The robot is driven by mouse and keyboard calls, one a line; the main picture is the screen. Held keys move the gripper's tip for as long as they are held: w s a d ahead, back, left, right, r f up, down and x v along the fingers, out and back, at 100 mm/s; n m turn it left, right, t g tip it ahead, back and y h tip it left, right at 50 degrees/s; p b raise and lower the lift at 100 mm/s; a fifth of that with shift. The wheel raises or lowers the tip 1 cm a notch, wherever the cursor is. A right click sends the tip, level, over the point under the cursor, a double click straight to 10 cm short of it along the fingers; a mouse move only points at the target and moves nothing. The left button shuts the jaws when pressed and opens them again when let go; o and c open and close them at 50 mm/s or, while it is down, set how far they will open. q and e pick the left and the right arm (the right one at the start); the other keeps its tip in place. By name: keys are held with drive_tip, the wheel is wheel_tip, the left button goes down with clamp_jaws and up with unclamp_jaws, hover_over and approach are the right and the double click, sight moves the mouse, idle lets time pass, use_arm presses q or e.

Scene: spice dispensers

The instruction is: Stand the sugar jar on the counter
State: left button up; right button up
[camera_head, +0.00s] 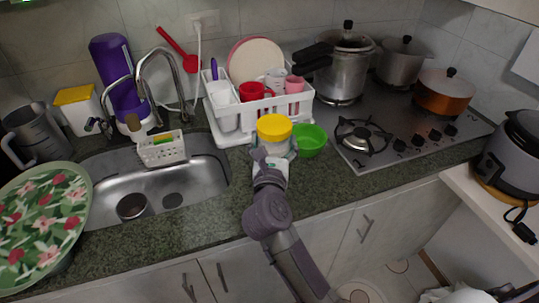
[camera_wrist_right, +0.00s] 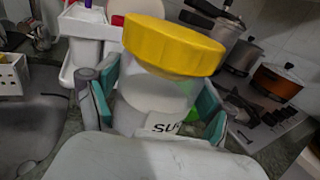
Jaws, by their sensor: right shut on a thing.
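The sugar jar (camera_head: 274,128) has a wide yellow lid and a whitish, see-through body. In the head view it is upright, or nearly so, at the counter between the dish rack and the green bowl. My right gripper (camera_head: 270,158) is shut on the jar's body. In the right wrist view the jar (camera_wrist_right: 172,47) is between the two teal-padded fingers (camera_wrist_right: 155,100), and a label starting with "SU" shows. The jar's base is hidden, so I cannot tell whether it touches the counter (camera_head: 225,225). My left gripper is not in view.
A green bowl (camera_head: 311,139) stands close to the jar's right. The white dish rack (camera_head: 232,132) with cups is behind and left. The sink (camera_head: 205,180) is left, and the stove (camera_head: 410,110) right. The counter's front strip is clear.

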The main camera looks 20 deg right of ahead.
drive_tip(key=shift+w+a+f, duration=0.35)
drive_tip(key=shift+w+a, duration=0.1)
drive_tip(key=shift+w, duration=0.25)
drive_tip(key=shift+w+f, duration=0.1)
drive_tip(key=shift+f, duration=1.95)
drive_tip(key=shift+f, duration=0.15)
drive_tip(key=o, duration=1.7)
drive_tip(key=shift+f, duration=0.1)
drive_tip(key=shift+c, duration=0.2)
